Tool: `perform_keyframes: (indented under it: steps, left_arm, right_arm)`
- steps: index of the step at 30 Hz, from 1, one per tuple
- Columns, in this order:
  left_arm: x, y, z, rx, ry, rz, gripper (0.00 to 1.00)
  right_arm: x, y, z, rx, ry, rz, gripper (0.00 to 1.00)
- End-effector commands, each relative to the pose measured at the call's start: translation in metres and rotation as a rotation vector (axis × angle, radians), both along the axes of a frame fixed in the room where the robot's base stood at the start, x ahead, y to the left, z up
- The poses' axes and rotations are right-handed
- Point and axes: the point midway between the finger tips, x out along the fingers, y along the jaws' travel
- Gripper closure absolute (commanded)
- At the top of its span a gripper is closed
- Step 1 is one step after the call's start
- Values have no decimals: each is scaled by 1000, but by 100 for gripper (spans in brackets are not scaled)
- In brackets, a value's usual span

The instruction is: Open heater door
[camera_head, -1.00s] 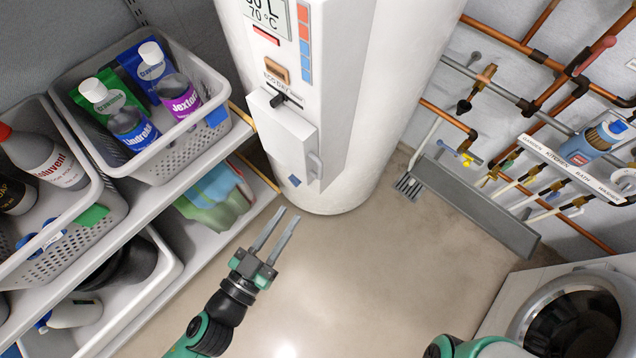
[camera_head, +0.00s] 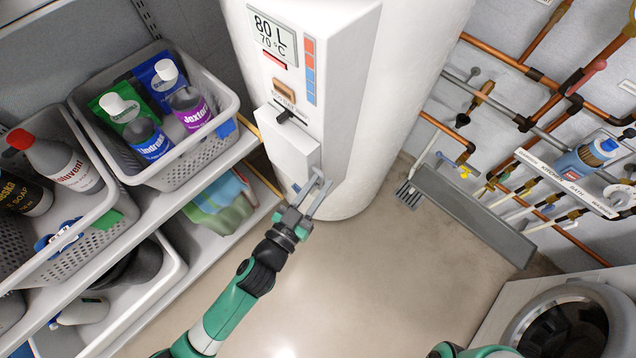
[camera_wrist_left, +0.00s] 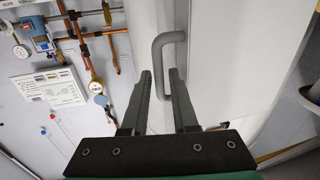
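The white water heater (camera_head: 345,100) stands at the back centre. Its small white box-like door (camera_head: 287,143) appears closed. The grey bar handle (camera_head: 317,176) is on the door's right side, and it also shows large in the left wrist view (camera_wrist_left: 158,62). My left gripper (camera_head: 321,187) is open at the handle. In the left wrist view its two fingers (camera_wrist_left: 160,72) point at the door, with the handle bar showing in the gap between them. I cannot tell whether they touch it. My right gripper is out of view.
Shelves with a grey basket (camera_head: 190,150) of bottles stand close on the left. Copper pipes and valves cover the right wall above a grey trough (camera_head: 470,215). A washing machine (camera_head: 565,320) is at lower right. The middle floor is clear.

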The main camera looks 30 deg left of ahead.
Motion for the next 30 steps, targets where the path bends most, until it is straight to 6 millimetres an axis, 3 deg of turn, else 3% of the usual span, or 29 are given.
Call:
perform_keyframes:
  steps: [2, 6, 7, 30]
  left_arm:
    - [0, 0, 0, 0, 0, 0, 73]
    - [0, 0, 0, 0, 0, 0, 98]
    - [0, 0, 0, 0, 0, 0, 100]
    - [0, 0, 1, 0, -1, 0, 100]
  right_arm:
    - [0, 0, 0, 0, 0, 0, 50]
    - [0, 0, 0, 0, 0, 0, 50]
    - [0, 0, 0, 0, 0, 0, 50]
    - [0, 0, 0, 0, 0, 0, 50]
